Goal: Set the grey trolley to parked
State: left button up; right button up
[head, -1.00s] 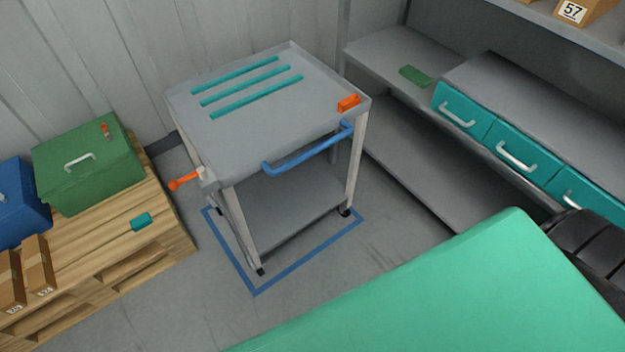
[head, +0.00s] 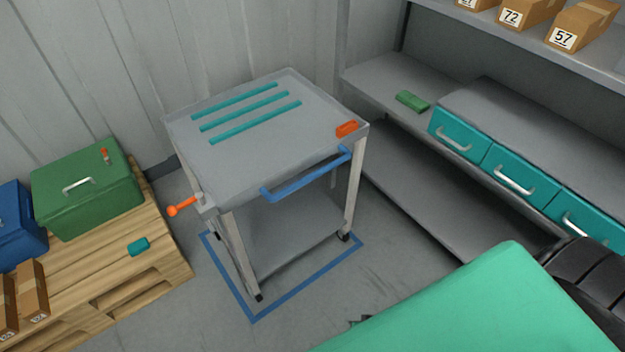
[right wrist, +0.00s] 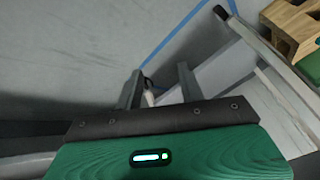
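The grey trolley (head: 262,125) stands in the middle of the head view, with teal strips and an orange block (head: 347,129) on its top. A blue handle bar (head: 305,178) runs along its front edge. An orange-tipped lever (head: 181,207) sticks out from its left corner. Its visible casters stand within or close to a blue floor outline (head: 300,283). In the right wrist view, my right gripper (right wrist: 158,88) has its fingers apart with nothing gripped; part of the trolley's frame (right wrist: 268,72) shows beyond. My left gripper is in neither view.
A wooden pallet (head: 90,245) on the left carries a green box (head: 88,190), a blue box (head: 15,225) and small cartons. Shelving (head: 400,190) with teal drawers (head: 515,172) stands close on the right. A green part of mine fills the lower right.

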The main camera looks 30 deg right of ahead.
jog(key=w+d+r+m+t, duration=0.2)
jog(key=w+r+m+t, duration=0.15)
jog(key=w+r, duration=0.85)
jog(key=m+t+y, duration=0.2)
jog(key=m+t, duration=0.4)
jog(key=m, duration=0.1)
send_near(313, 176)
jog(key=x, duration=1)
jog(key=shift+w+d+f, duration=0.1)
jog(key=shift+w+f, duration=0.2)
jog(key=shift+f, duration=0.15)
grip_shut()
